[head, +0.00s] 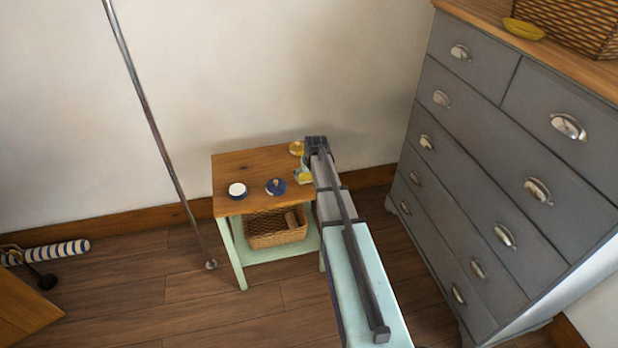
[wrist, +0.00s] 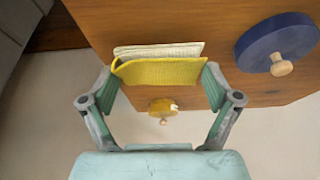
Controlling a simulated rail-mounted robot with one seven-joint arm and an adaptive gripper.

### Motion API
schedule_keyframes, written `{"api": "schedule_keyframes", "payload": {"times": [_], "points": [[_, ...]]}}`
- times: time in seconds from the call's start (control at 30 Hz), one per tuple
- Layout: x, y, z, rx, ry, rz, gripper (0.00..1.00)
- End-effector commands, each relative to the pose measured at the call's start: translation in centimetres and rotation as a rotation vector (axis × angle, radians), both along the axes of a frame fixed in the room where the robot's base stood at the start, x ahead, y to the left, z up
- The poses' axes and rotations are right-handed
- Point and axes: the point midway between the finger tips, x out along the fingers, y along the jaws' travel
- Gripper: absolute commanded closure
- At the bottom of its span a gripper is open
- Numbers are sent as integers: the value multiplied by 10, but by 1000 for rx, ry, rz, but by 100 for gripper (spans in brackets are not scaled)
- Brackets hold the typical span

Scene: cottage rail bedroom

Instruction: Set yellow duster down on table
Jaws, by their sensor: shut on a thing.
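The yellow duster (wrist: 160,73) is a folded cloth with a pale whitish inner layer, seen edge-on in the wrist view. My gripper (wrist: 161,72) is shut on it, one finger at each end of the fold. In the head view a yellow bit of the duster (head: 304,178) shows beside my gripper at the table's right side. The table (head: 240,169) has a brown wooden top and pale green legs; its top is also in the wrist view (wrist: 190,22). The duster is over or at the tabletop; I cannot tell whether it touches.
On the table are a blue round lid-like piece with a knob (head: 276,187), a white round piece (head: 237,190) and a yellow round piece (head: 297,148) near the back edge. A wicker basket (head: 275,238) sits on the lower shelf. A grey chest of drawers (head: 480,130) stands right.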

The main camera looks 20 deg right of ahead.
Motion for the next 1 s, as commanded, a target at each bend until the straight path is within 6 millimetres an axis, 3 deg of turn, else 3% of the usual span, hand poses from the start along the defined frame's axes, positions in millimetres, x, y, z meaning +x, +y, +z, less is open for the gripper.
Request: {"api": "schedule_keyframes", "payload": {"times": [0.13, 0.5, 0.53, 1.0], "points": [[0, 0, -16, 0, 1, 0, 39], [0, 0, -21, 0, 0, 0, 39], [0, 0, -20, 0, 0, 0, 1], [-1, 0, -14, 0, 0, 0, 0]]}}
